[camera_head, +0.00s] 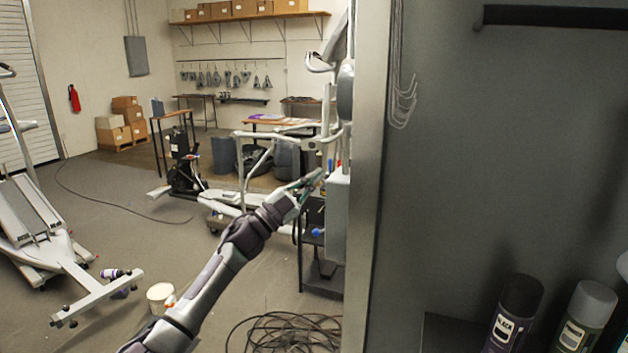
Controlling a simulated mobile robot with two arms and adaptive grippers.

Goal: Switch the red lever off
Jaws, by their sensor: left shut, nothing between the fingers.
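My left arm comes in from the bottom left, and its gripper (312,181) is at mid-frame, shut and empty. The fingertips point up and right, close to a pale grey box (338,220) beside the cabinet edge. I cannot tell whether they touch it. No lever shows clearly, and the face of the box is turned away or hidden by the cabinet wall. My right gripper is not in view.
A grey cabinet wall (368,200) fills the right side close by, with spray cans (515,315) on its shelf. A dark cart (318,270) stands below the box. Coiled cable (285,332) and a white bucket (160,297) are on the floor. Exercise machines (45,225) stand left.

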